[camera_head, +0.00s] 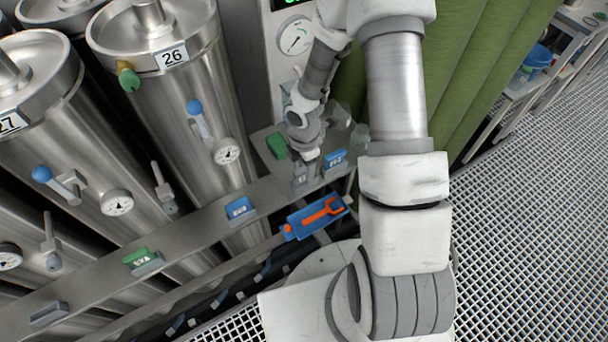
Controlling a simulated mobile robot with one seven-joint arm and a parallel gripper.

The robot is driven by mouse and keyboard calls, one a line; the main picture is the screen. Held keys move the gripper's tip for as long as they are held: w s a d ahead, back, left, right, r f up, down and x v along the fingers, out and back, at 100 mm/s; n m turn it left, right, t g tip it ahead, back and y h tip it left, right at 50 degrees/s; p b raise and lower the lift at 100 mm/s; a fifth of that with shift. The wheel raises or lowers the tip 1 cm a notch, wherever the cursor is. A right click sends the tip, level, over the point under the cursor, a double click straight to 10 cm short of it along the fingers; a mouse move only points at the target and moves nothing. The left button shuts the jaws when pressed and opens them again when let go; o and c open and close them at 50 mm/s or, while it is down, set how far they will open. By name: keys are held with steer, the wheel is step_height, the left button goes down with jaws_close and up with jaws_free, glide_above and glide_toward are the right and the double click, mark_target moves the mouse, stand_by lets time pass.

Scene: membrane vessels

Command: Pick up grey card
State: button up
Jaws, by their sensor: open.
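My gripper (305,172) points down at the right end of the metal ledge, between a green card and a blue card. Its jaws are open. A small grey shape (300,182) sits right at the fingertips. It may be a grey card in a holder, but it is too small and too covered by the gripper to tell, and I cannot tell whether the fingers touch it. A grey slanted piece (48,314) also sits on the ledge at the lower left. I cannot tell whether it is a card or a bare holder.
The ledge (190,229) holds blue cards (335,159) (239,208) and green cards (276,146) (139,257). A blue tray (300,223) with an orange tool (322,211) is below. Steel vessels (185,105) with valves and gauges stand behind. Grating floor (530,220) is clear at right.

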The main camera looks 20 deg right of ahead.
jaws_close()
steer(key=shift+r, duration=0.15)
stand_by(0.4)
